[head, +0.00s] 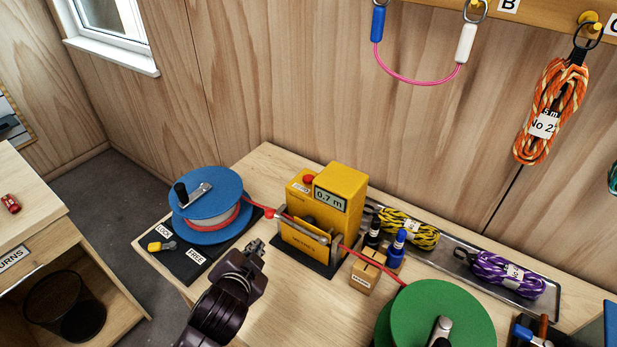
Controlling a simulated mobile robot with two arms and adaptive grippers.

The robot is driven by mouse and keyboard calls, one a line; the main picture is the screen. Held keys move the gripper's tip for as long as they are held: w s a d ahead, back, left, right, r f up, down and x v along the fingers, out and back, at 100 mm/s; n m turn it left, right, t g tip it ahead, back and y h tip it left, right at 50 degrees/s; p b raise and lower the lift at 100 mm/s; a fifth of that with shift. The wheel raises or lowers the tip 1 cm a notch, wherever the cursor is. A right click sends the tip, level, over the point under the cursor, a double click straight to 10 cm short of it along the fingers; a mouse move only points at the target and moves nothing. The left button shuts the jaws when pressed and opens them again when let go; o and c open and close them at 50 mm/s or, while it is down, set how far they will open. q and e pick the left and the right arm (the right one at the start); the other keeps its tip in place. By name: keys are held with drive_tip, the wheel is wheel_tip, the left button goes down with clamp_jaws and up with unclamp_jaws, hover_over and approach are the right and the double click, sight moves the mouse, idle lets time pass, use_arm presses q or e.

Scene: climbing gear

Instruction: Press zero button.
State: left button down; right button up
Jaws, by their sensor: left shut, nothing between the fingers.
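A yellow rope-measuring machine (346,184) stands on the wooden bench, and its display (330,200) reads 0.7 m. A red button (309,180) sits on top of the machine's lower left part, with a small label in front of it that is too small to read. My left gripper (256,247) is shut and empty. In the picture it is below and left of the machine, apart from the button. A red rope (258,208) runs from the blue reel (208,232) through the machine toward the green reel (400,315). My right gripper is not in view.
A black plate with LOCK and FREE labels and a yellow-ended lever (157,246) lies under the blue reel. Markers in a wooden block (364,278) stand right of the machine. A metal tray (455,262) holds yellow and purple rope bundles. Bare bench (295,305) lies in front of the machine.

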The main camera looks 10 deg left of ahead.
use_arm(q)
drive_tip(key=w+d+r+m+t+h, duration=0.1)
drive_tip(key=w+d+r+m+t, duration=0.1)
drive_tip(key=w+r+m+t, duration=0.3)
drive_tip(key=w+d+r+m+h, duration=0.2)
drive_tip(key=w+d+r, duration=0.1)
drive_tip(key=r, duration=0.5)
drive_tip(key=w+d+r+m+t+h, duration=0.1)
drive_tip(key=w+d+r+m+t, duration=0.15)
drive_tip(key=w+r, duration=0.3)
drive_tip(key=d+r+m+g+h, duration=0.4)
drive_tip(key=d+r+m+h, duration=0.8)
drive_tip(key=m, duration=1)
drive_tip(key=w+a+f+m+g+y, duration=0.1)
drive_tip(key=f+m+g, duration=0.1)
drive_tip(key=f+m, duration=0.1)
drive_tip(key=w+a+f+m+g+y, duration=0.1)
drive_tip(key=f+m+g, duration=0.2)
drive_tip(key=m, duration=0.3)
drive_tip(key=w+a+f+m+g+y, duration=0.2)
drive_tip(key=f+m+g, duration=0.1)
drive_tip(key=f+m, duration=0.1)
drive_tip(key=shift+m, duration=0.75)
drive_tip(key=w+a+f+m+y, duration=0.1)
drive_tip(key=w+a+y, duration=0.1)
drive_tip(key=a, duration=0.6)
drive_tip(key=shift+f+y, duration=0.35)
drive_tip(key=shift+y, duration=0.55)
drive_tip(key=shift+g, duration=0.35)
